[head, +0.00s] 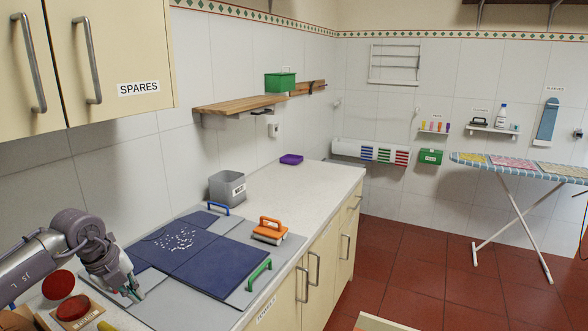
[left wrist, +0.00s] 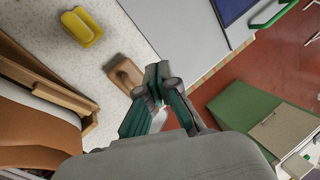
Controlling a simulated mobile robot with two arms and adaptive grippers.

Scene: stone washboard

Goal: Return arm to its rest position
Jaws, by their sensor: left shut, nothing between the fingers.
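My left gripper (head: 133,294) hangs at the lower left of the head view, over the near left end of the counter. Its fingers are closed together with nothing between them. In the left wrist view its fingertips (left wrist: 158,72) meet above the counter's front edge, with nothing held. The left arm comes in from the left edge of the head view with its wrist bent down. A dark blue cloth (head: 215,266) lies spread on a grey board (head: 187,310) to the right of the gripper, with pale specks on it. My right gripper is not in view.
An orange-handled tool (head: 270,230) and a grey bin (head: 227,187) stand farther along the counter. Red round things (head: 58,285) sit near the gripper. The wrist view shows a yellow thing (left wrist: 82,27), a brown block (left wrist: 125,75) and a green box (left wrist: 235,120) beyond the edge.

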